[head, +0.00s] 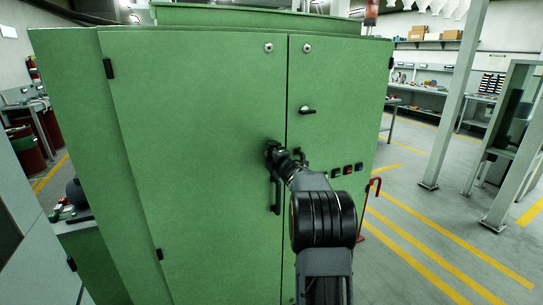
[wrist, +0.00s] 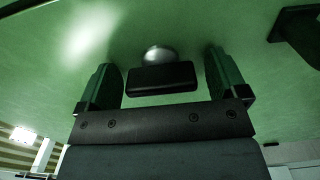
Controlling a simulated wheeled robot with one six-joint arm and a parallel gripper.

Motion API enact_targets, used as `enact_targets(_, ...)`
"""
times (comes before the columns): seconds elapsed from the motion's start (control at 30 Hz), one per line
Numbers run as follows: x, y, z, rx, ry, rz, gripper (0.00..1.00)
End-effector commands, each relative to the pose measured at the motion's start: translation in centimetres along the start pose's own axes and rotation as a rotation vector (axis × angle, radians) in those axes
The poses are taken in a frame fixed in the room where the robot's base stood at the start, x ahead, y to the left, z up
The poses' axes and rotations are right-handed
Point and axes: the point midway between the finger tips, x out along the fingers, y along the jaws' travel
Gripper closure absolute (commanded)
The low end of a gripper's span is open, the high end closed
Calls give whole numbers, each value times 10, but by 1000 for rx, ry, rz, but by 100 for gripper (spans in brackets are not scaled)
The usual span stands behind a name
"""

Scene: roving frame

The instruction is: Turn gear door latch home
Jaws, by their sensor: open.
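The green cabinet (head: 200,120) has two doors meeting at a vertical seam. My gripper (head: 271,150) is at the left door, beside the seam and above a vertical black handle (head: 275,195). It hides what is behind it in the head view. In the wrist view, a black latch lever (wrist: 162,78) with a round silver hub (wrist: 159,53) lies between the two fingers of my gripper (wrist: 162,72). The fingers are open, one on each side, with a visible gap to the lever. The lever lies crosswise between them. A second black latch (head: 308,111) is on the right door, its lever pointing right.
A red bent bar (head: 374,185) stands by the cabinet's right side. A dark part (wrist: 298,30) juts out at the wrist view's upper right. Open floor with yellow lines (head: 440,245) lies right.

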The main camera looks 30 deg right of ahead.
Motion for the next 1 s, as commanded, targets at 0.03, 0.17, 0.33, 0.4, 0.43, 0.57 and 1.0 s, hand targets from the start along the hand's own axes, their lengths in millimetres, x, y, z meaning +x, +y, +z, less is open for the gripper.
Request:
enact_targets(0.03, 1, 0, 0, 0, 0, 0, 8)
enact_targets(0.17, 1, 0, 0, 0, 0, -1, 8)
enact_targets(0.33, 1, 0, 0, 0, 0, -1, 16)
enact_targets(0.4, 0, 0, 0, 0, 0, -1, 23)
enact_targets(0.43, 0, 0, 0, 0, 0, -1, 26)
enact_targets(0.57, 0, 0, 0, 0, 0, -1, 38)
enact_targets(1.0, 0, 0, 0, 25, 0, -1, 58)
